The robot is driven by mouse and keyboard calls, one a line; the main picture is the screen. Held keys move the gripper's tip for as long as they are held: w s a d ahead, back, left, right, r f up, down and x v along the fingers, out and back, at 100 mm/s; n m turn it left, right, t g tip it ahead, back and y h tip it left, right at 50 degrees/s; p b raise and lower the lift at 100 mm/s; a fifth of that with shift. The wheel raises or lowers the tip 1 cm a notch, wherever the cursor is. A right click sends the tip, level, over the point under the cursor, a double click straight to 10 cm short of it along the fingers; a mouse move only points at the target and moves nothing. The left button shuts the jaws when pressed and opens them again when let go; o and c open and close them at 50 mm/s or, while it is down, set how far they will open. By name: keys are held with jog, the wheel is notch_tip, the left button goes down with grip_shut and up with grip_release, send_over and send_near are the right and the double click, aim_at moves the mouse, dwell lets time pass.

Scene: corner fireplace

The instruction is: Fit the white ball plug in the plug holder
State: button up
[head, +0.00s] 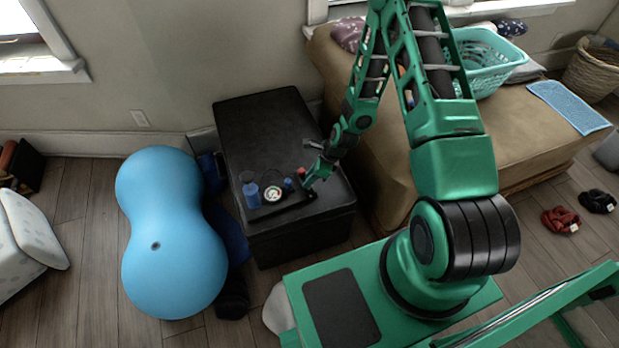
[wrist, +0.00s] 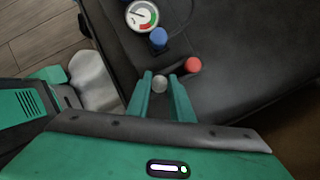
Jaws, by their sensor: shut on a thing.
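The white ball plug (wrist: 160,85) shows as a pale round end between my fingertips in the wrist view. My gripper (wrist: 160,86) is shut on it; in the head view my gripper (head: 310,184) is low over the near right part of the black ottoman. A red ball (wrist: 193,65) is just right of the fingertips, and a blue one (wrist: 158,38) is farther off. The plug holder is dark on dark and I cannot make out its outline. I cannot tell whether the white plug touches it.
A dial gauge (head: 272,194) and a blue cup-like piece (head: 252,194) stand on a dark tray (head: 283,208) on the black ottoman (head: 262,125). A blue peanut ball (head: 172,230) is at left. A tan bench (head: 385,130) with a teal basket (head: 487,62) is at right.

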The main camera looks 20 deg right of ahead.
jog(key=shift+f, duration=0.9)
dwell(0.5)
jog(key=o, duration=1)
jog(key=shift+r, duration=0.1)
jog(key=v, duration=1)
jog(key=shift+s+d+r, duration=0.1)
jog(key=shift+d+r, duration=0.05)
jog(key=shift+r, duration=0.05)
